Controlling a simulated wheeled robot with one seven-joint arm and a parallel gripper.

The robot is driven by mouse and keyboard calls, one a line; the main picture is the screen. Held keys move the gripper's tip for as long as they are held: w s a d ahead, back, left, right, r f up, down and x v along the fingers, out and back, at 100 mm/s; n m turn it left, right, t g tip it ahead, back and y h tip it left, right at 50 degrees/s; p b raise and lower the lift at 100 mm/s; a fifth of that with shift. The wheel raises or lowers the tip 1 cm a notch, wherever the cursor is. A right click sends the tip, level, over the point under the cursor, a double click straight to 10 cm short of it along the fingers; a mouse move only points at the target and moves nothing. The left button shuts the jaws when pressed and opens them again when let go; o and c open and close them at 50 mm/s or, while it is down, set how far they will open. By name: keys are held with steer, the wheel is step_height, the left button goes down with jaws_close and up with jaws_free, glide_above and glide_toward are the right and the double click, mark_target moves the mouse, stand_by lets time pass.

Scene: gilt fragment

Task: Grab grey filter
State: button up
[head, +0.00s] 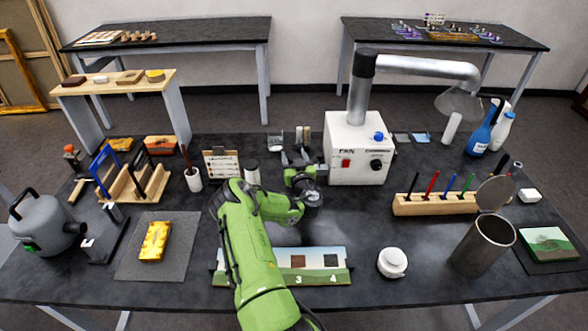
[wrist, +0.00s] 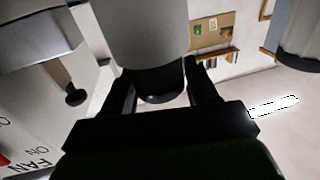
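My gripper (head: 297,156) is at the back middle of the black table, just left of the white fan box. In the wrist view its two dark fingers (wrist: 165,88) stand apart. A pale grey rounded body with a dark lower end (wrist: 150,45), apparently the grey filter, is in front of and between them; contact with the fingers is not clear. In the head view a small greyish cylinder (head: 303,134) stands just behind my gripper, partly hidden by it. I cannot tell for certain that it is the same thing.
The fan box (head: 353,150) with its metal duct stands close on the right. A glass jar (head: 275,141) and a clipboard (head: 221,163) are to the left. A numbered board (head: 312,265) lies in front. A pen rack (head: 436,203) and metal canister (head: 484,246) stand at right.

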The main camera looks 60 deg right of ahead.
steer(key=shift+r, duration=0.1)
steer(key=c, duration=0.9)
